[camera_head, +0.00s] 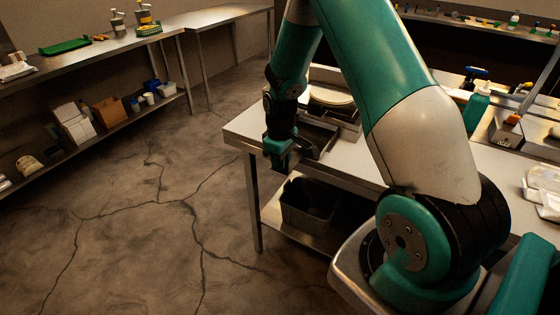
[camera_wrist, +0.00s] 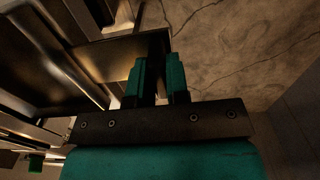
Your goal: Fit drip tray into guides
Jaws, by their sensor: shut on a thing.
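The drip tray (camera_head: 318,137) is a dark, shallow metal tray at the front of the griddle (camera_head: 345,112) on the steel table. My gripper (camera_head: 280,150) is at the tray's left end, by the table's edge. In the wrist view, the green fingers of my gripper (camera_wrist: 160,80) are closed on a dark part at the edge of the tray (camera_wrist: 105,58). Shiny metal edges run beside the tray in that view; I cannot tell which are the guides. How far the tray sits in them is hidden by the gripper and the dark shading.
A pale round tortilla or plate (camera_head: 331,95) lies on the griddle. A black bin (camera_head: 310,203) stands on the lower shelf. The cracked floor (camera_head: 170,220) left of the table is clear.

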